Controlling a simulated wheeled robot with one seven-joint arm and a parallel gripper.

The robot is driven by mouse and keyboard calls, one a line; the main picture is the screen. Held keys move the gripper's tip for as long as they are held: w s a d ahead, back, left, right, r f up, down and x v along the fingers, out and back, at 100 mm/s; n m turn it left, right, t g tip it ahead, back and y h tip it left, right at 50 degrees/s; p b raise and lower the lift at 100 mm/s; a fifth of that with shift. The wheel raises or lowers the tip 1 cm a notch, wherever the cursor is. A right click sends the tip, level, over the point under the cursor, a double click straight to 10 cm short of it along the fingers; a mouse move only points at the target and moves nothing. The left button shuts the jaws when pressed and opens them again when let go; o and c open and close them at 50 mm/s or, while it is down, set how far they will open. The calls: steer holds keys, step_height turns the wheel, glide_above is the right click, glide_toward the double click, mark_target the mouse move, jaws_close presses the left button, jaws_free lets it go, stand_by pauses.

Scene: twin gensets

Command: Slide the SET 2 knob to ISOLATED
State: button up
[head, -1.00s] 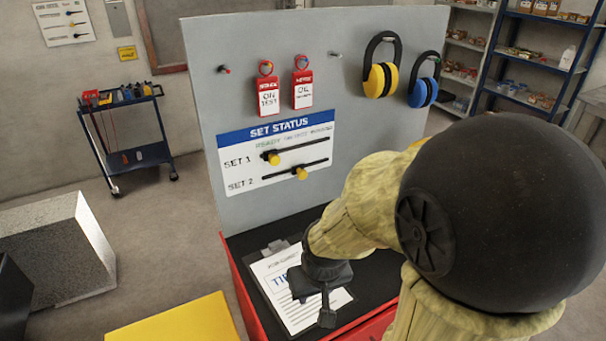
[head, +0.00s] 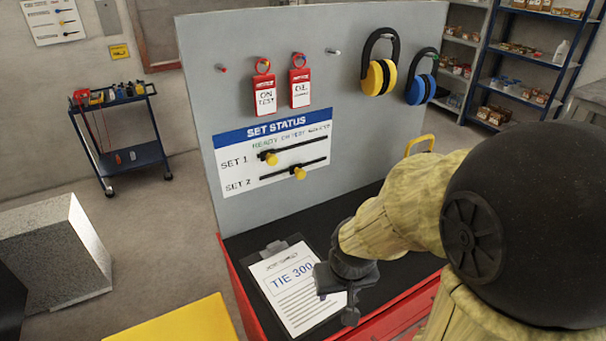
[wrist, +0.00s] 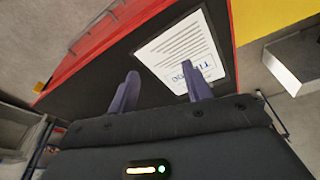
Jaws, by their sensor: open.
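The SET STATUS board (head: 276,181) is fixed on the grey upright panel, with two horizontal slots. The SET 2 yellow knob (head: 300,173) sits near the middle of the lower slot, roughly below the ON TEST heading. The SET 1 yellow knob (head: 271,158) sits near the left end of the upper slot, under READY. The heading at the right is too small to read clearly. My gripper (head: 336,300) is below the board, above the right side of the clipboard, apart from both knobs. In the wrist view its fingers (wrist: 160,92) are spread and empty.
A clipboard (head: 290,296) marked TIE 300 lies on the black bench top (head: 378,205). A yellow block (head: 175,322) stands at lower left. The space before the board is clear.

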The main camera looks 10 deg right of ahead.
mark_target(302, 175)
steer(key=w+d+n+t+y, duration=0.1)
steer(key=w+d+t+y, duration=0.1)
steer(key=w+t, duration=0.5)
steer(key=w+d+n+t+y, duration=0.2)
steer(key=w+t, duration=0.5)
steer(key=w, duration=1)
steer(key=shift+w+d+n+t+y, duration=0.2)
steer(key=shift+d+n+t+y, duration=0.1)
steer(key=shift+d+y, duration=0.4)
steer(key=shift+w+a+p, duration=0.1)
steer(key=shift+a+p, duration=0.05)
steer(key=shift+p, duration=0.15)
steer(key=p+x, duration=0.5)
steer(key=x, duration=1.2)
steer(key=shift+w+a+f, duration=0.1)
steer(key=shift+a, duration=0.05)
